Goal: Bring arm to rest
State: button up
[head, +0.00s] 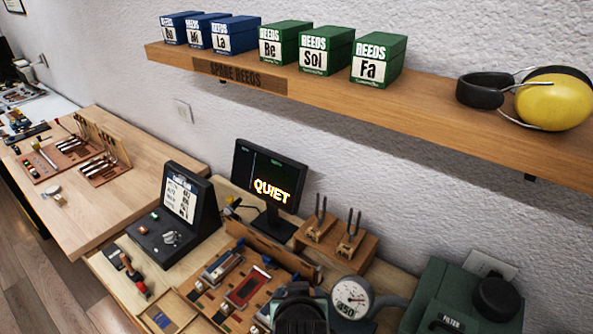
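A dark part of what looks like my arm's end, with my gripper (301,297), shows at the bottom edge of the head view, right of centre. It stands in front of the wooden tray of parts (207,293) on the workbench and just left of a round gauge (351,299). I see no clear pair of fingers, so I cannot tell whether it is open or shut, or whether it holds anything. The rest of the arm is cut off by the frame.
A wall shelf (425,100) bears blue boxes (233,36), green boxes (378,60) and yellow ear defenders (552,104). On the bench stand a control box (150,235), a "QUIET" screen (270,170), tuning forks on a block (365,250) and a green machine (445,298).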

jog(key=w+r+t+b, duration=0.1)
jog(key=w+r+t, duration=0.15)
jog(key=r, duration=0.65)
jog(key=w+r+t+b, duration=0.1)
jog(key=r+t, duration=0.3)
jog(key=r, duration=0.5)
jog(key=w+r+t, duration=0.1)
jog(key=r+t, duration=0.2)
jog(key=r, duration=0.5)
jog(key=s+r+t+b, duration=0.1)
jog(key=s+r+t, duration=0.3)
jog(key=s+r, duration=0.3)
jog(key=s+r+t+b, duration=0.1)
jog(key=s+r+t, duration=0.4)
jog(key=r, duration=1)
jog(key=shift+s+a+r, duration=0.2)
jog(key=shift+s+r, duration=0.2)
jog(key=shift+s, duration=0.6)
jog(key=shift+f+b, duration=0.15)
jog(key=shift+b, duration=0.2)
